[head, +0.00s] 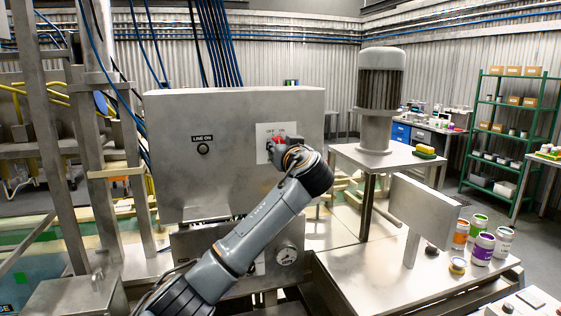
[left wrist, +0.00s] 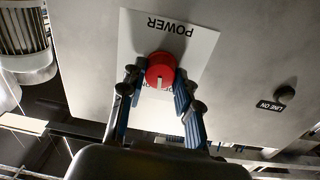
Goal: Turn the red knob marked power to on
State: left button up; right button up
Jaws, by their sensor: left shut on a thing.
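The red power knob (left wrist: 161,70) sits on a white plate (left wrist: 190,38) marked POWER, on the grey control cabinet. In the left wrist view the plate appears upside down. My left gripper (left wrist: 160,84) is shut on the knob, with one finger on each side of it. The knob's pointer setting is hard to read. My right gripper is in neither view.
A LINE ON lamp or button (head: 203,148) is on the same cabinet (head: 200,110), to the left. A gauge (head: 287,255) is below. A motor on a stand (head: 380,85) and several cans (head: 481,248) are to the right.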

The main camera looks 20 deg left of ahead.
pick_arm(q)
jog(key=shift+m, duration=2.9)
jog(key=o, duration=1.1)
jog(key=shift+o, duration=0.2)
